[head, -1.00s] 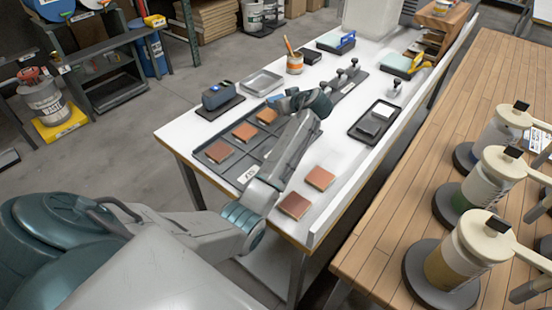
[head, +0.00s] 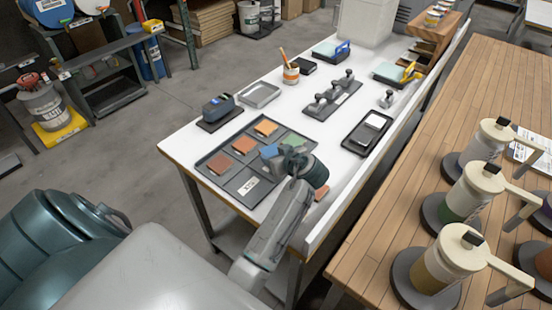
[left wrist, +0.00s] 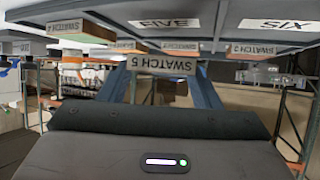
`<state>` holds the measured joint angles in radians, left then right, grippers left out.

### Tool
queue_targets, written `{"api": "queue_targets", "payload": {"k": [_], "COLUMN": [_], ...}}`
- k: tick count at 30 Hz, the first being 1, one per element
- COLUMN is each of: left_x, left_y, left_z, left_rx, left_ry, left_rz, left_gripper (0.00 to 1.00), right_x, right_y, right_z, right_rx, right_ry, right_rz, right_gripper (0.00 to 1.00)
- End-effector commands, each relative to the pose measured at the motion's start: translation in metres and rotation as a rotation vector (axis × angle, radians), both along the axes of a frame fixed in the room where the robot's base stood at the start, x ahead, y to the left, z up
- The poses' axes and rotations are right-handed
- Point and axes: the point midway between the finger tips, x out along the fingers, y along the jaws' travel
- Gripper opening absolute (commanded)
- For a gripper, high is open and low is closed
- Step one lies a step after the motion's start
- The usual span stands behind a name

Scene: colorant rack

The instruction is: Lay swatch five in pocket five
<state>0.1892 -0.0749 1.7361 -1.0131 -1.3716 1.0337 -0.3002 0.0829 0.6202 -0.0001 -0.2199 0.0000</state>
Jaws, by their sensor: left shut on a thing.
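Swatch five (left wrist: 160,64), a small tile with a "SWATCH 5" label that reads upside down, sits between the fingers of my left gripper (left wrist: 160,82). In the head view my left gripper (head: 272,155) is over the near row of the dark tray (head: 212,177), tilted over the pocket area. A blue patch shows at its fingertips; I cannot tell whether it is swatch or finger. The wrist view shows the "FIVE" label (left wrist: 165,22) just beyond swatch five. I cannot tell whether the swatch touches the tray. My right gripper is not in view.
Three orange-brown swatches (head: 243,145) lie in the far row, and a green swatch (head: 291,138) lies in the near row. The "SIX" pocket label (head: 248,185) is clear. A loose swatch (head: 321,193) on the white table is partly hidden by my arm.

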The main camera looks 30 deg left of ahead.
Motion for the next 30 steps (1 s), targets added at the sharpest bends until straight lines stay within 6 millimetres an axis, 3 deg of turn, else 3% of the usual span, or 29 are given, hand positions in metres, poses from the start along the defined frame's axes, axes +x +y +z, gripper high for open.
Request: {"api": "queue_targets", "payload": {"k": [1, 6, 18, 19, 21, 30], "left_x": [-0.002, -0.001, 0.000, 0.000, 0.000, 0.000], "left_y": [-0.001, 0.000, 0.000, 0.000, 0.000, 0.000], "left_z": [-0.004, -0.028, -0.039, -0.037, -0.037, -0.036], "left_rx": [0.000, 0.001, 0.000, -0.001, -0.001, -0.001], "left_ry": [0.006, 0.004, 0.000, 0.000, 0.001, 0.000], "left_rz": [-0.001, 0.000, 0.001, 0.000, 0.001, 0.000], "left_gripper": [0.36, 0.35, 0.36, 0.63, 0.77, 0.80], "right_x": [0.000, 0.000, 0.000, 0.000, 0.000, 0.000], "right_y": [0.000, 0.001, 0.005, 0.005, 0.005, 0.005], "right_z": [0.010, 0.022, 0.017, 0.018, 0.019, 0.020], "right_rx": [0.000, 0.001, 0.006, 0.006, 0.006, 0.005], "right_ry": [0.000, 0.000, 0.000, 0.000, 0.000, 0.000], "right_rz": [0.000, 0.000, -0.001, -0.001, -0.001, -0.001], "right_gripper": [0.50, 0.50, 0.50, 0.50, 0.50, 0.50]}}
